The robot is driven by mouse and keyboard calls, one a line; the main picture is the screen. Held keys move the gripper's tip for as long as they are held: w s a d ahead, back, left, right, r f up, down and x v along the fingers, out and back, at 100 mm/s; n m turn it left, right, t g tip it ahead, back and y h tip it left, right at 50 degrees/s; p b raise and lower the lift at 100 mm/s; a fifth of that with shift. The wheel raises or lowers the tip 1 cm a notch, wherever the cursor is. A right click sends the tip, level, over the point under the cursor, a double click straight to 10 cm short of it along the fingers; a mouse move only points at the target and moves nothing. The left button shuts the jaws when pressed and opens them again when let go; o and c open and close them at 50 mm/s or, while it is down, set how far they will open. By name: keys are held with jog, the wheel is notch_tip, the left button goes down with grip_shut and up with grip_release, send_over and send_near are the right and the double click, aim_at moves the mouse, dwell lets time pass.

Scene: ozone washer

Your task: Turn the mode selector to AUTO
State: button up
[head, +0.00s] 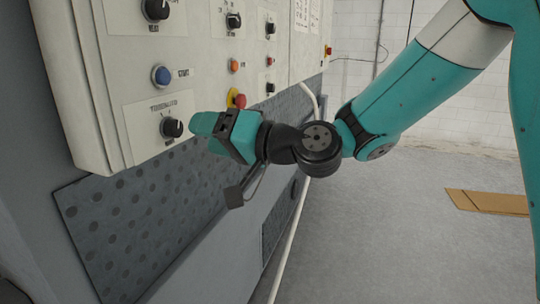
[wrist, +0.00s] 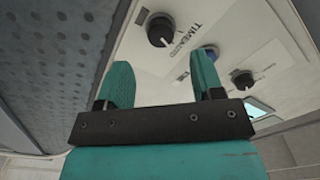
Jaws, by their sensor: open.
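A black rotary knob (head: 172,127) sits on a white label plate at the panel's lower left. It also shows in the wrist view (wrist: 160,30), beyond the gap between my fingers, with small print beside it that I cannot fully read. It looks like the mode selector, but I cannot be sure. My gripper (head: 208,124) is just right of this knob in the head view, with teal fingers toward the panel. In the wrist view my gripper (wrist: 163,78) is open and empty, apart from the knob.
A blue button (head: 161,75) is above the knob. Other black knobs (head: 156,9) are higher up. A perforated grey panel (head: 130,225) lies below. Floor at right is clear except brown cardboard (head: 485,201).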

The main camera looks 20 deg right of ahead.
jog(key=b+v, duration=0.3)
jog(key=v, duration=0.8)
jog(key=shift+b, duration=0.3)
jog(key=shift+s, duration=0.1)
jog(key=s+a+f+n+g+h, duration=0.4)
jog(key=s+f+n+g, duration=0.1)
jog(key=s+f+g, duration=0.4)
jog(key=s+d+f+n+g+h, duration=0.1)
jog(key=s+d+f+g+h, duration=0.1)
jog(key=s+d+f+h, duration=0.3)
jog(key=s+h, duration=0.1)
jog(key=s, duration=0.2)
jog(key=shift+s, duration=0.2)
jog(key=shift+w, duration=0.1)
dwell(1.4)
